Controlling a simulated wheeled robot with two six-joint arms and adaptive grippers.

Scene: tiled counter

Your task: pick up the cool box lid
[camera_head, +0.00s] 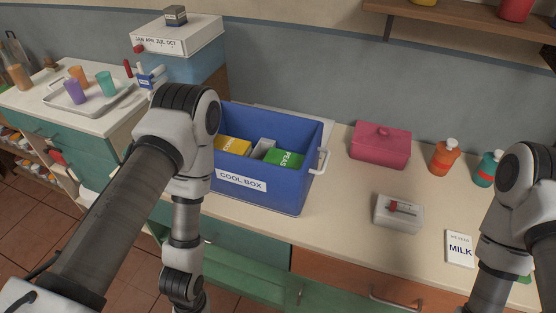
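The blue cool box (274,193) stands open on the counter, with its label facing me and a white handle on its right side. Inside are a yellow packet (234,146), a green PEAS packet (284,158) and a pale item between them. A flat pale panel (326,128) shows behind the box, mostly hidden by it; it may be the lid, but I cannot tell for sure. My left arm hangs in front of the box's left side, and my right arm is at the right edge. Neither gripper's fingers are in view.
A tray (92,103) with cups stands at left. A shelf (470,20) overhangs the back right.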

